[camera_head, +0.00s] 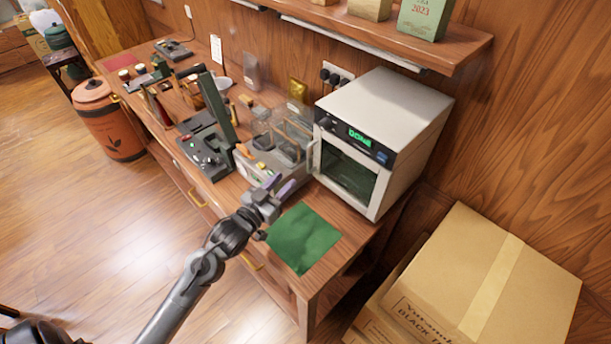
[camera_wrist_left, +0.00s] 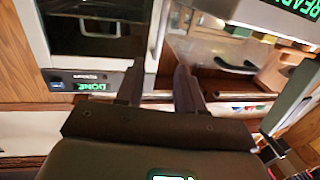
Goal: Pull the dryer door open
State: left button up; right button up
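The dryer (camera_head: 400,108) is a white box at the right end of the wooden counter. Its green display reads DONE. Its door (camera_head: 348,174) has a dark window and looks closed. The door handle (camera_head: 313,157) is a light vertical bar at the door's left edge. In the left wrist view, which shows the dryer upside down, the handle (camera_wrist_left: 158,28) lies beyond the fingertips. My left gripper (camera_head: 283,187) is in front of and to the left of the door, apart from the handle. Its fingers (camera_wrist_left: 160,75) are spread with nothing between them. My right gripper is not visible.
A green cloth (camera_head: 302,238) lies on the counter in front of the dryer. A machine with a clear cover (camera_head: 280,140) stands close to the dryer's left. A black device (camera_head: 205,148) is further left. Cardboard boxes (camera_head: 480,275) stand at the right. A shelf (camera_head: 400,38) hangs above.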

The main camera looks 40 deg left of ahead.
aim_at(308, 158)
pick_arm(q)
jog(key=w+b, duration=0.1)
jog(key=w, duration=1)
jog(key=shift+w+a+f, duration=0.15)
jog(key=shift+a+f, duration=0.1)
jog(key=shift+a, duration=0.15)
grip_shut()
